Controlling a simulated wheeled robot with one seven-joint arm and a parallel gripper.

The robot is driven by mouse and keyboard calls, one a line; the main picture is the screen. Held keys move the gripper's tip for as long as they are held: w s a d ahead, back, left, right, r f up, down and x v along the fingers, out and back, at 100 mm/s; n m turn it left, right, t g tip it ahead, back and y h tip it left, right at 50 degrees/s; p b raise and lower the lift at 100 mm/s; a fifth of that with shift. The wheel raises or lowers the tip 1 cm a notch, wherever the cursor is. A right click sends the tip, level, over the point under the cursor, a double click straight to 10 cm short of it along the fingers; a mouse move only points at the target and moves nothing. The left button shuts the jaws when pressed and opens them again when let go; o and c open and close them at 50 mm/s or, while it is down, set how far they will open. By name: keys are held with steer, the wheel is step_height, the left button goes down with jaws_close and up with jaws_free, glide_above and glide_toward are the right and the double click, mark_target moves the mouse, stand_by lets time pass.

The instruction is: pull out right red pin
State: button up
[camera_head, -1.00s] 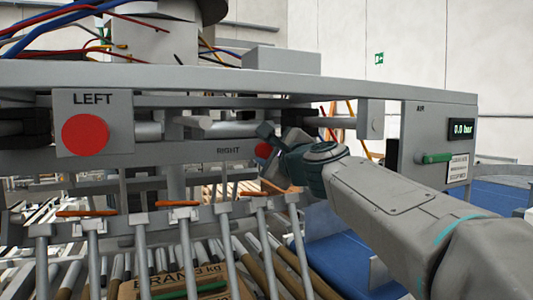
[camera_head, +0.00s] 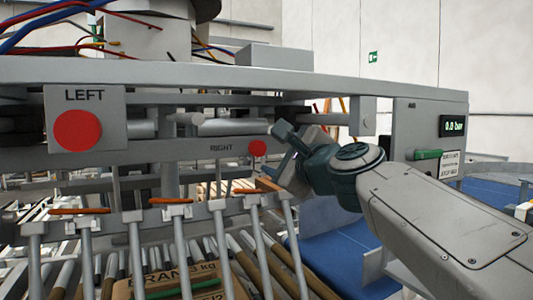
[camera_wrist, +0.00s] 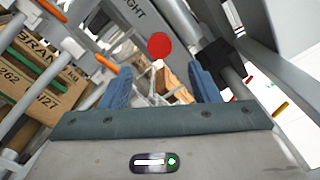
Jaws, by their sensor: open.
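The right red pin (camera_head: 257,148) shows as a round red head on the grey beam, beside the label RIGHT. In the wrist view the red pin (camera_wrist: 159,46) is ahead of my gripper, near the middle and just beyond the gap between the fingers. My gripper (camera_head: 272,155) is close to the pin in the head view, to its right. In the wrist view my gripper (camera_wrist: 160,84) has its two blue fingers spread, with nothing held between them. The pin's shaft is hidden behind its head.
A larger red disc (camera_head: 78,131) sits under the LEFT label. Rollers with orange pieces (camera_head: 177,209) and a cardboard box (camera_head: 180,280) lie below. A panel (camera_head: 430,140) with a green handle and a display reading 0.0 bar stands right. Dark parts (camera_wrist: 222,58) flank the pin.

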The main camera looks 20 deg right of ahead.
steer(key=s+d, duration=0.1)
steer(key=s, duration=0.5)
steer(key=shift+b, duration=0.3)
steer(key=shift+f, duration=0.1)
steer(key=s+a+f+n+g, duration=0.1)
steer(key=a+f+n+g, duration=0.1)
steer(key=f+n, duration=0.35)
steer(key=s+a+f+n+g, duration=0.1)
steer(key=a+f+n+g, duration=0.15)
steer(key=f, duration=0.55)
steer(key=a+f+n+g, duration=0.1)
steer(key=f+n+g, duration=0.15)
steer(key=f, duration=0.45)
steer(key=s+d+f+n+g+h, duration=0.1)
steer(key=s+f+n+g, duration=0.2)
steer(key=s+f+n, duration=0.3)
steer(key=s+d+f+n+g+h, duration=0.1)
steer(key=s+f+n+g, duration=0.3)
steer(key=f, duration=0.9)
steer(key=shift+s+n+h, duration=0.7)
steer(key=shift+s+n, duration=0.2)
steer(key=shift+n, duration=0.25)
